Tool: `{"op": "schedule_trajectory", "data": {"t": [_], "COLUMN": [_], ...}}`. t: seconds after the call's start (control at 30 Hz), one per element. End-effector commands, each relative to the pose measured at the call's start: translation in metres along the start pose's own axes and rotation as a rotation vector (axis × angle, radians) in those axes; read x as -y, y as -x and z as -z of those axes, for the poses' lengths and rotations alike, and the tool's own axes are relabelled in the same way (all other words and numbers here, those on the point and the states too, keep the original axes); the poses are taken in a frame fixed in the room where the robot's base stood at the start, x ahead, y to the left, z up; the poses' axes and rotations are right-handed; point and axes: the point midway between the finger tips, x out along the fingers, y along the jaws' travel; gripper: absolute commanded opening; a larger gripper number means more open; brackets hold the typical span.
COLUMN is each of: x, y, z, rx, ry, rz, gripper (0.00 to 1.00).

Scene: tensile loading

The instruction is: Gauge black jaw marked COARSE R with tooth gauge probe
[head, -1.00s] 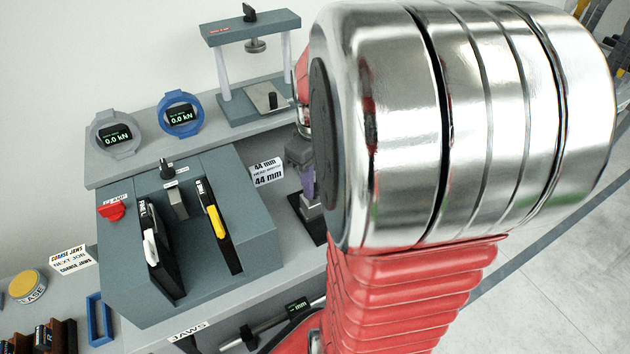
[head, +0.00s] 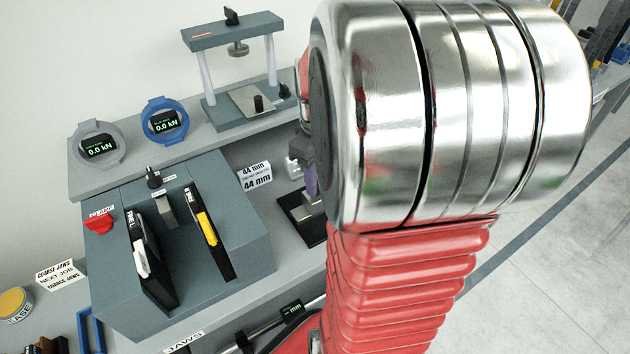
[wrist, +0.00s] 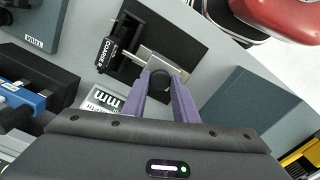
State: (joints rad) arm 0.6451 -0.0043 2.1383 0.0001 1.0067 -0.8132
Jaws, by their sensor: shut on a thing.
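In the wrist view, a black jaw (wrist: 112,62) marked COARSE R sits on a black plate (wrist: 188,35). My gripper (wrist: 161,84) has purple fingers, shut on a small black knob that appears to be the handle of the tooth gauge probe (wrist: 160,72). A silver bar (wrist: 148,58) lies between the knob and the jaw. I cannot tell whether the probe tip touches the jaw's teeth. In the head view my gripper (head: 312,182) is mostly hidden behind my arm, above the black plate.
A grey-blue block with two dark slots (head: 245,245) holds black jaws, one with a yellow stripe (head: 206,228). A white 44 mm card (head: 254,177) stands beside it. A press (head: 232,38) and two 0.0 kN displays (head: 99,148) stand on the shelf behind.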

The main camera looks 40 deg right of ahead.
Motion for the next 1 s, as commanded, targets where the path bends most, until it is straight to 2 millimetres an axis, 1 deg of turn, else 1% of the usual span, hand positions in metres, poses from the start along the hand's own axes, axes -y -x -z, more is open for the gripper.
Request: {"op": "schedule_trajectory", "data": {"t": [0.4,0.43,0.67,1.0], "x": [-0.0011,-0.0010,-0.0006,-0.0002], "y": [0.0001,0.0001,0.0001,0.0029], "z": [0.0018,0.0019,0.0024,0.0029], "rx": [0.001,0.001,0.001,0.000], "ry": [0.015,0.015,0.017,0.018], "rz": [0.000,0.000,0.000,0.000], "gripper": [0.00,0.28,0.44,0.45]}}
